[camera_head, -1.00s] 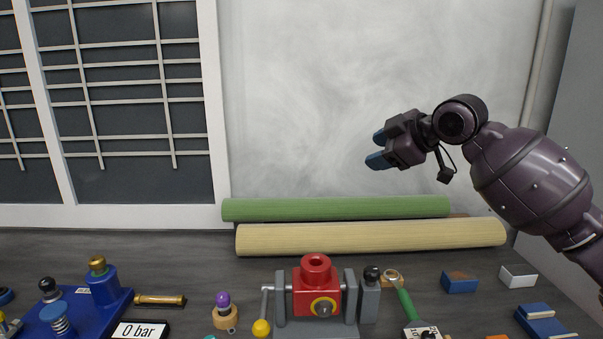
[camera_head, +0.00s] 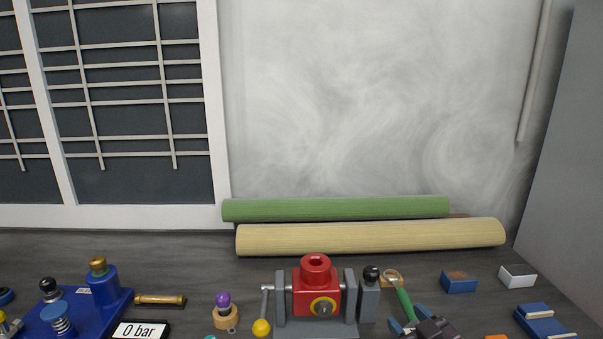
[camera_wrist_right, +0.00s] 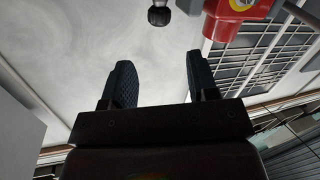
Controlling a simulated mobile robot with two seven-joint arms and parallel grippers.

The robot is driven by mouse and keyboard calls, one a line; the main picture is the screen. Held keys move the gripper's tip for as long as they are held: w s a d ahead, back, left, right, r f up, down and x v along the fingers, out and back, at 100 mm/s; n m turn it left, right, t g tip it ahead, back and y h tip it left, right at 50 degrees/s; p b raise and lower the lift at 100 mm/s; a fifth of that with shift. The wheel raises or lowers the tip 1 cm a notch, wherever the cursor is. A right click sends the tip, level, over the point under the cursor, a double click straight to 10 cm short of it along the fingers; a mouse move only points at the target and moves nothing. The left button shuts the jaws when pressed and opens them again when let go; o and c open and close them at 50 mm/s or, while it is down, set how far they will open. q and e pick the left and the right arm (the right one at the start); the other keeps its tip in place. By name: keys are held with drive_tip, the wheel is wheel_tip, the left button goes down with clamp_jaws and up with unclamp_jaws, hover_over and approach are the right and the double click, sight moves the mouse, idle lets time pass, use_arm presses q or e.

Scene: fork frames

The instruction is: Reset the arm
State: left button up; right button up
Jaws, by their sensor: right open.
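My right gripper (camera_head: 408,325) shows at the bottom edge of the head view, right of centre, with its blue fingertips beside the lower part of a green-handled tool (camera_head: 404,300). In the right wrist view the two dark fingers (camera_wrist_right: 158,85) stand well apart with nothing between them. The gripper is open and empty. Most of my right arm is outside the head view. My left gripper is in neither view.
A red block in a grey clamp (camera_head: 317,287) stands left of the right gripper. A blue block (camera_head: 459,283) and a white block (camera_head: 517,276) lie to its right. Green (camera_head: 335,209) and cream (camera_head: 370,237) rolls lie along the back wall. A blue fixture (camera_head: 105,290) stands at left.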

drive_tip(key=s+d+f+m+g+h, duration=0.2)
drive_tip(key=s+d+f, duration=0.1)
drive_tip(key=s+f, duration=0.7)
drive_tip(key=s+d+f+m+g+h, duration=0.2)
drive_tip(key=s+f, duration=0.8)
drive_tip(key=s, duration=0.7)
drive_tip(key=shift+d+f+m+g+h, duration=0.2)
drive_tip(key=shift+d+m+g+h, duration=0.15)
drive_tip(key=shift+d+g, duration=0.25)
